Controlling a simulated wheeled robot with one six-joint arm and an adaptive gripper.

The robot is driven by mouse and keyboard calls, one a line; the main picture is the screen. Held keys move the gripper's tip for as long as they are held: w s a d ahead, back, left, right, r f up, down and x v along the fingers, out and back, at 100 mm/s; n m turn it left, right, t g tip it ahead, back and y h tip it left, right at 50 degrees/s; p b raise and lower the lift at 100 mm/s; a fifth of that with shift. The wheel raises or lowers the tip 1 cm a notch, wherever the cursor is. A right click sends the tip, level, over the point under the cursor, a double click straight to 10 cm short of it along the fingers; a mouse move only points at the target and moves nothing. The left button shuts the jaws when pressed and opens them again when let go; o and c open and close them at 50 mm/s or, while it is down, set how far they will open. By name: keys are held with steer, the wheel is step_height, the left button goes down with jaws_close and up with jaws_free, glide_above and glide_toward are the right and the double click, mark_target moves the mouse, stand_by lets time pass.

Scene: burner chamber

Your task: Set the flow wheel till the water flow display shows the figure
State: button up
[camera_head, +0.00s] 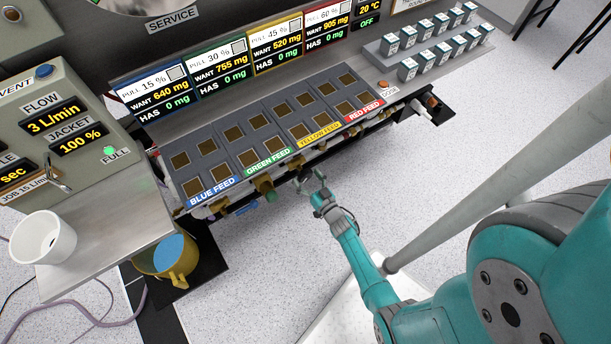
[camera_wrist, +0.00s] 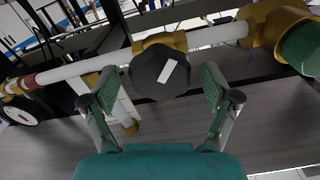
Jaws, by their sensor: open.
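The flow display (camera_head: 55,117) on the grey panel at the left reads 3 L/min. A label on the panel's lower edge reads JOB 15 L/min (camera_head: 22,191). In the wrist view, a dark many-sided wheel with a white mark (camera_wrist: 160,70) sits on a brass fitting of a white pipe. My gripper (camera_wrist: 157,88) is open, with one finger on each side of this wheel; whether they touch it is unclear. In the head view, my gripper (camera_head: 316,190) is below the front edge of the feed bench, and the wheel cannot be made out there.
A green wheel (camera_wrist: 302,48) on a brass valve is right of my gripper in the wrist view. The feed bench (camera_head: 226,165) overhangs the pipes. A white cup (camera_head: 42,240) and a yellow bucket (camera_head: 178,272) are at left.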

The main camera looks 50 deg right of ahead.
steer(key=shift+w+d, duration=0.1)
steer(key=shift+w, duration=0.3)
steer(key=c, duration=1.2)
steer(key=shift+o, duration=0.2)
steer(key=shift+n, duration=0.4)
steer(key=n, duration=0.4)
steer(key=shift+n, duration=0.4)
steer(key=n, duration=0.4)
steer(key=shift+n, duration=0.4)
